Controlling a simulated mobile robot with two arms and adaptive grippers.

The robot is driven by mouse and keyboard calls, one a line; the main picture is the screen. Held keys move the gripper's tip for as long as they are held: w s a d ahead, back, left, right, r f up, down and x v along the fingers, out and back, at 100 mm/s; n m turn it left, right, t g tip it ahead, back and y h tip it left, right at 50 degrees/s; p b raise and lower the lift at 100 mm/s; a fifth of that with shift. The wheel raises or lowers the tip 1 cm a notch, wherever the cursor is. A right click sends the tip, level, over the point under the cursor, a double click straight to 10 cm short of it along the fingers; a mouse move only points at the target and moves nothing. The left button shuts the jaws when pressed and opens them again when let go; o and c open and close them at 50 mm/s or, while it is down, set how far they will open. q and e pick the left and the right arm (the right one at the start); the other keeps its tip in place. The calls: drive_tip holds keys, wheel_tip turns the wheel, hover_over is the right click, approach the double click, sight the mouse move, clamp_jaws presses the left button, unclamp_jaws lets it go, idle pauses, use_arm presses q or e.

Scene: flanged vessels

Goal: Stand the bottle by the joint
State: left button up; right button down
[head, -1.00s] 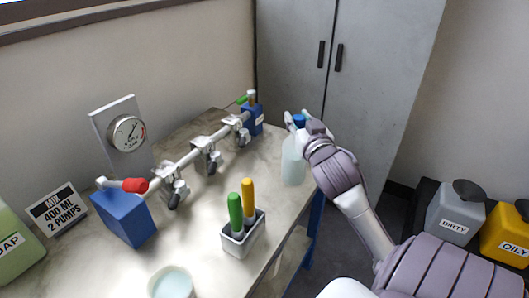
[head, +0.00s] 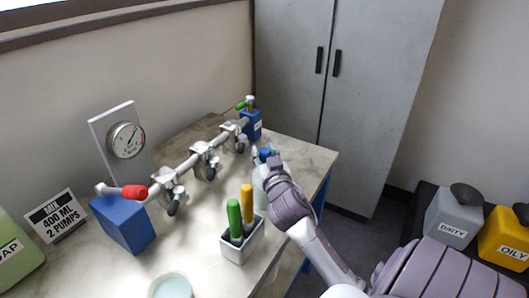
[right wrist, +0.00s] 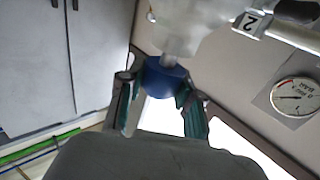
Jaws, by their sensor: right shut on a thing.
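A pale translucent bottle (head: 259,183) with a blue cap (head: 265,154) is upright in the head view, mostly hidden by my right gripper (head: 262,158). That gripper is shut on the bottle at its blue top; the fingers flank the cap (right wrist: 163,78) in the right wrist view. I cannot tell whether its base touches the table. A pipe (head: 186,167) with several clamped flange joints runs between two blue blocks, left of the bottle. The middle joint (head: 205,159) is nearest to the bottle's left. A "2" tag (right wrist: 249,21) shows in the right wrist view. My left gripper is out of view.
A grey holder (head: 243,245) with green and yellow handles stands just in front of the bottle. A round dish (head: 170,287), sign (head: 58,215) and gauge (head: 126,139) are further left. The table (head: 309,160) is bare toward its back right corner.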

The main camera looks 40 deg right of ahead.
drive_tip(key=c, duration=1.2)
unclamp_jaws()
drive_tip(key=shift+f, duration=0.1)
drive_tip(key=o, duration=0.4)
drive_tip(key=shift+r, duration=0.2)
drive_tip(key=shift+b+v, duration=1.25)
drive_tip(key=shift+v, duration=4.8)
